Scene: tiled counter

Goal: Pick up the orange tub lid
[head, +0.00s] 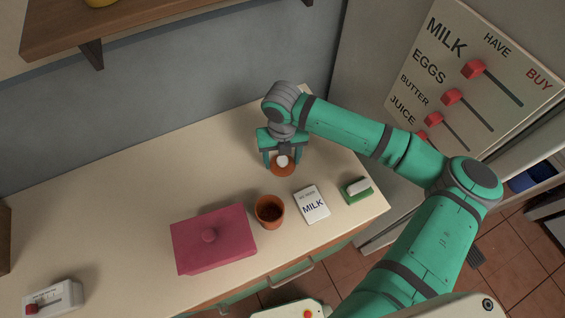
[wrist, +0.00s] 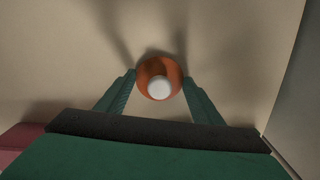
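The orange tub lid (head: 283,171) is a round orange disc with a white knob, lying on the counter near the back wall in the head view. In the wrist view the lid (wrist: 148,90) shows from above with its white knob (wrist: 159,88) in the middle. My gripper (head: 282,161) is right over the lid, pointing down. In the wrist view my gripper (wrist: 160,92) is open, with one finger on each side of the lid. Whether the fingertips touch the lid's rim I cannot tell.
A pink lidded box (head: 213,240) is at front left. The counter (head: 120,200) left of my gripper is clear.

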